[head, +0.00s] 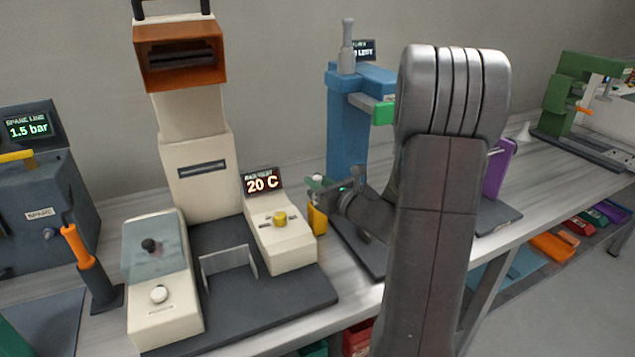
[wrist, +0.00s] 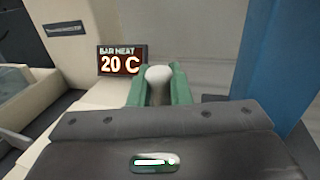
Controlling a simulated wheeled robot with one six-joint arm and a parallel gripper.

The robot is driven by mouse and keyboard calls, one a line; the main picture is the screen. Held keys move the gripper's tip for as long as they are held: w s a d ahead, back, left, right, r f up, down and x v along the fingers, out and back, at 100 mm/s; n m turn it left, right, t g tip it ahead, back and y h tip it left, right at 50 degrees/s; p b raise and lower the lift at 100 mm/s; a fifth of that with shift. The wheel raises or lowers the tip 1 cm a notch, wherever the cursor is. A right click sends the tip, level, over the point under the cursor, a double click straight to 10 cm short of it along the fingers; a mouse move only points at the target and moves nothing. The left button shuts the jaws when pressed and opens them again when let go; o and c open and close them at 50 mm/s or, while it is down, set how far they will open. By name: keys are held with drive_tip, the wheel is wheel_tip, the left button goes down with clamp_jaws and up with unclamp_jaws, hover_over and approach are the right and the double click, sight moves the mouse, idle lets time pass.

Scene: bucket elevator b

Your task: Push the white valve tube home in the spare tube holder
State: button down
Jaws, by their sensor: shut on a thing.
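A white piece with a rounded end, which looks like the white valve tube (wrist: 158,74), sits between the green fingers of my gripper (wrist: 159,84) in the wrist view. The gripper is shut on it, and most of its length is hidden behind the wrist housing. In the head view my gripper (head: 322,184) is beside the right end of the cream machine, with a small pale tip (head: 318,177) showing at its fingers. I cannot pick out the spare tube holder for certain, nor tell whether the tube touches or sits in anything.
A cream machine (head: 196,165) with a 20 C display (head: 262,182) stands left of my gripper. A blue post (head: 347,140) rises behind it. A yellow block (head: 317,220) is just below the gripper. A grey unit labelled SPARE (head: 40,214) stands far left.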

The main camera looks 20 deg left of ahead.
drive_tip(key=shift+f+b, duration=0.8)
drive_tip(key=shift+f, duration=0.1)
drive_tip(key=c, duration=1.3)
unclamp_jaws()
drive_tip(key=shift+o, duration=0.2)
drive_tip(key=v, duration=1.4)
drive_tip(key=shift+b, duration=0.3)
drive_tip(key=shift+a, duration=0.1)
drive_tip(key=x, duration=1.3)
drive_tip(key=shift+w+a+p, duration=0.15)
drive_tip(key=shift+a+p, duration=0.2)
drive_tip(key=shift+r, duration=0.15)
